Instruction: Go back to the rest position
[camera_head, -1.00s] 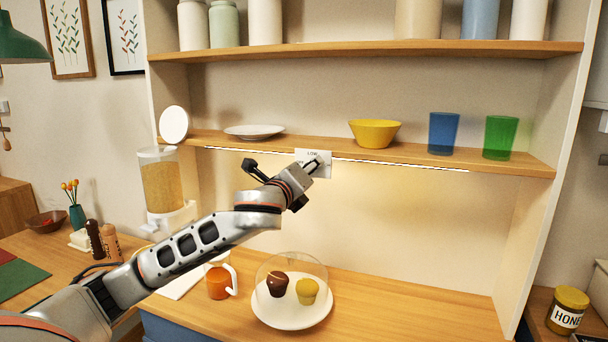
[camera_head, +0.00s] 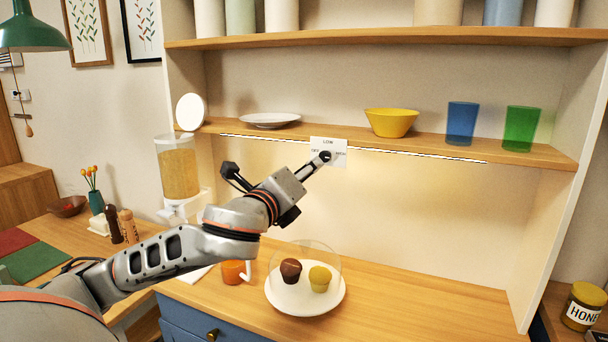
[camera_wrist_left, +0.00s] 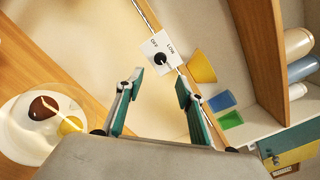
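My left gripper (camera_head: 277,166) is open and empty in front of the shelf unit. In the head view one fingertip overlaps the white dial panel (camera_head: 337,146) on the middle shelf's edge. In the left wrist view the two green-grey fingers of the left gripper (camera_wrist_left: 159,80) stand apart, with the panel (camera_wrist_left: 172,45) and its black knob (camera_wrist_left: 160,59) beyond them, apart from the tips. "OFF" and "LOW" are readable there. The light strip (camera_head: 420,156) under the shelf is lit. My right gripper is not in view.
A glass-domed plate (camera_head: 300,304) with two muffins, an orange mug (camera_head: 234,272) and a dispenser (camera_head: 178,170) stand on the counter below. A yellow bowl (camera_head: 391,122), blue cup (camera_head: 461,124) and green cup (camera_head: 521,129) stand on the shelf. The counter's right part is clear.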

